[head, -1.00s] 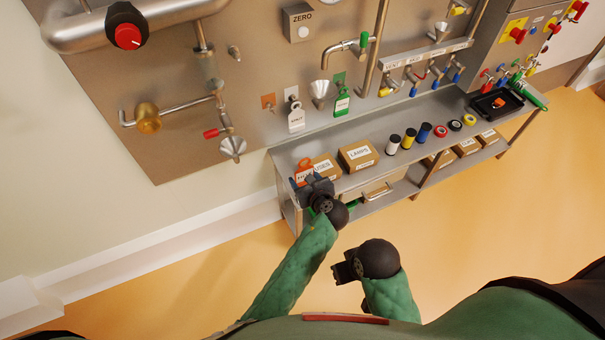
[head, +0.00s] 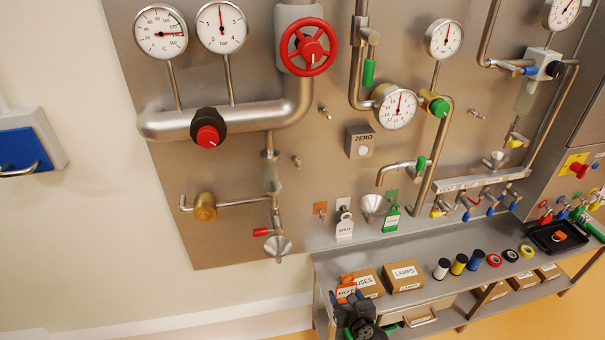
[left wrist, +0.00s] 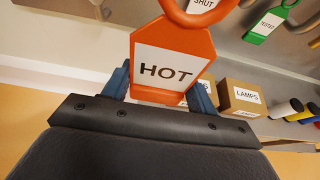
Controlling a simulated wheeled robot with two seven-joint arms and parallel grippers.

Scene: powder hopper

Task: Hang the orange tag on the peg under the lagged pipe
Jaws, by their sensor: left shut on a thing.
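The orange tag (head: 345,291), with a ring at its top, is held upright by my left gripper (head: 352,306) at the left end of the steel shelf. In the left wrist view the tag (left wrist: 170,62) reads HOT and stands between the two blue fingers of the left gripper (left wrist: 160,88). The thick lagged pipe (head: 235,120) runs along the panel, up and left of the gripper. A small bare peg (head: 296,160) sticks out under it. The tag is well below this peg and apart from it. My right gripper is out of view.
A red knob (head: 207,135) sits on the pipe. Below are a brass valve (head: 204,207) and a funnel (head: 278,246). A white tag (head: 344,226) and green tag (head: 391,218) hang beside a bare hook on an orange plate (head: 320,209). Boxes (head: 405,276) stand on the shelf.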

